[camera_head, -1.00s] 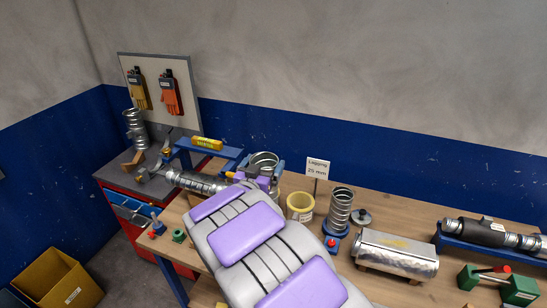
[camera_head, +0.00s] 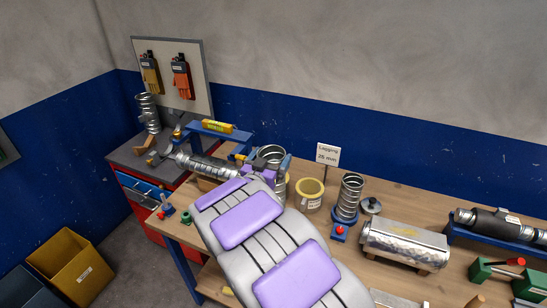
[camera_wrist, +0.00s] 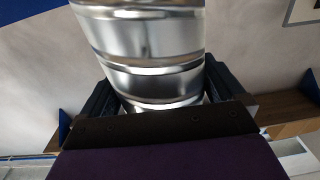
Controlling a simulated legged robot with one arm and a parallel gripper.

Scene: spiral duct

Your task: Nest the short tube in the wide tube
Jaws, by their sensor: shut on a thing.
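My gripper (camera_wrist: 155,95) is shut on a shiny ribbed metal tube (camera_wrist: 140,45), with a dark finger on each side of it; the tube's upper end runs out of the wrist view. In the head view an open-topped metal tube (camera_head: 271,152) shows at the far end of my arm, partly hidden by the wrist. Another ribbed metal tube (camera_head: 351,192) stands upright on a blue base on the bench, right of my gripper. I cannot tell for certain which tube is the short one and which the wide one.
A yellow ring-shaped piece (camera_head: 309,194) stands by the "Lagging 25 mm" sign (camera_head: 327,155). A long tube (camera_head: 203,166) lies left of my gripper. A wrapped cylinder (camera_head: 404,243) and a dark-sleeved pipe (camera_head: 493,223) lie right. Another tube (camera_head: 149,112) stands on the red cabinet.

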